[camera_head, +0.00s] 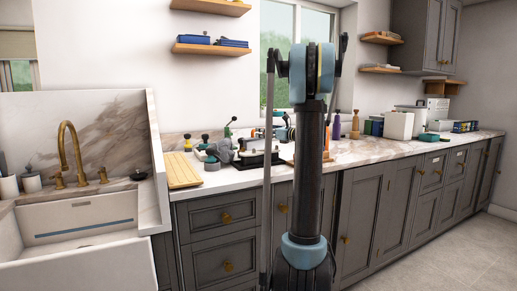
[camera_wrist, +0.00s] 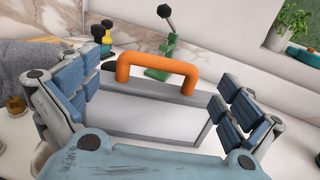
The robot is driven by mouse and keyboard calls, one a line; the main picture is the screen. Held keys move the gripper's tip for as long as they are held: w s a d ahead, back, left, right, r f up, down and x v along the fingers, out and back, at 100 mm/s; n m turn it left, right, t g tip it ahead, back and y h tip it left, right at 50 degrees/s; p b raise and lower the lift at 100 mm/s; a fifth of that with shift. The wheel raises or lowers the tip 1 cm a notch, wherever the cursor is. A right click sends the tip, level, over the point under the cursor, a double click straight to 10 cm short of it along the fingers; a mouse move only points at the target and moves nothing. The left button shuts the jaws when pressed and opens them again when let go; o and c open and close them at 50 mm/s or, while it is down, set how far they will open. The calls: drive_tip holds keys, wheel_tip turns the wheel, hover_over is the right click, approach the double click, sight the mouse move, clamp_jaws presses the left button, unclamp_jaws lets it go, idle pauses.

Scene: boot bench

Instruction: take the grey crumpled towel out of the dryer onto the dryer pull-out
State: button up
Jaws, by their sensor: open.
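I cannot make out a dryer or its pull-out for certain in either view. In the wrist view a grey, rough-surfaced lump (camera_wrist: 25,66) lies at the left edge, partly cut off; it may be the crumpled towel, but I cannot tell. My gripper (camera_wrist: 162,85) is open, its two blue-grey fingers spread with nothing held between them. Beyond and between the fingers is a pale grey flat-faced object (camera_wrist: 150,118) with an orange handle (camera_wrist: 158,68). In the head view my own arm hides most of the gripper area.
The marble counter (camera_head: 225,178) is crowded with small tools. A wooden board (camera_head: 182,170) lies beside the sink (camera_head: 75,235). A white box (camera_head: 398,125) stands farther right. In the wrist view a green stand with a black knob (camera_wrist: 165,45) rises behind the handle, and a plant (camera_wrist: 291,22) is upper right.

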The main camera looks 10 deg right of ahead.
drive_tip(key=shift+x, duration=2.6)
drive_tip(key=shift+d+f, duration=0.1)
drive_tip(key=shift+d, duration=0.05)
drive_tip(key=c, duration=1.3)
